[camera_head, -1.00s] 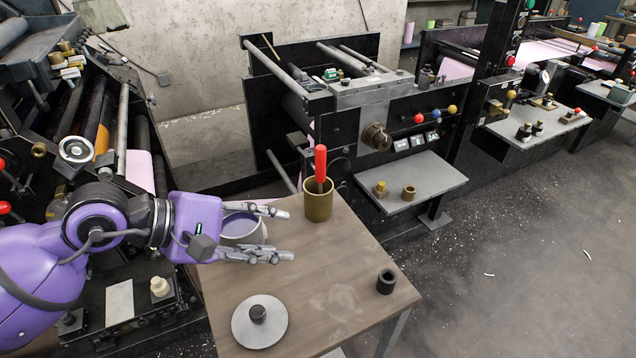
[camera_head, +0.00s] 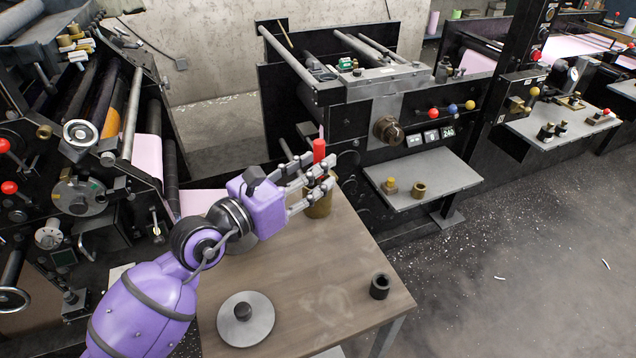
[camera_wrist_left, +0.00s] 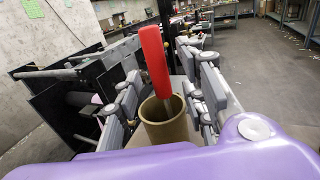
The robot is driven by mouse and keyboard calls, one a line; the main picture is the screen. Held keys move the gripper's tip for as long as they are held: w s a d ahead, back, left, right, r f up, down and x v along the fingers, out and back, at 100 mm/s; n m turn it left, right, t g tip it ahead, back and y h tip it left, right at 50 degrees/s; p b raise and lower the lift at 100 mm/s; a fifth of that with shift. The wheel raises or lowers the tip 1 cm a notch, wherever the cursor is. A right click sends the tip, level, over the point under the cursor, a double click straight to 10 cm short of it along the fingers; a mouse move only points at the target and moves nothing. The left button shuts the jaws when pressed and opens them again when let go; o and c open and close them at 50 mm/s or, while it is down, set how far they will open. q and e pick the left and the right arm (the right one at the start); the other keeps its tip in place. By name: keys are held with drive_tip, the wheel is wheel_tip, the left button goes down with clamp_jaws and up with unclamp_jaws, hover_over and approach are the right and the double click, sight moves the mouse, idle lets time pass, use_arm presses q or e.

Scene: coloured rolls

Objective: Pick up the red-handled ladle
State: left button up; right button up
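The red-handled ladle (camera_head: 319,150) stands in a brass-coloured pot (camera_head: 320,208) at the far side of the wooden table. In the left wrist view the ladle's red handle (camera_wrist_left: 154,60) rises, slightly tilted, out of the pot (camera_wrist_left: 166,131). My left gripper (camera_head: 320,178) is at the ladle, above the pot's rim. Its fingers are open, one on each side of the handle, with gaps showing in the left wrist view (camera_wrist_left: 160,95). The ladle's lower end is hidden inside the pot. My right gripper is not in view.
On the wooden table (camera_head: 330,275) lie a grey disc with a dark knob (camera_head: 246,320) and a small dark cylinder (camera_head: 380,286). A pale container (camera_head: 240,243) is mostly hidden behind my left arm. Black machinery with a grey shelf (camera_head: 435,180) stands behind the table.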

use_arm(q)
drive_tip(key=shift+x, duration=1.15)
clamp_jaws()
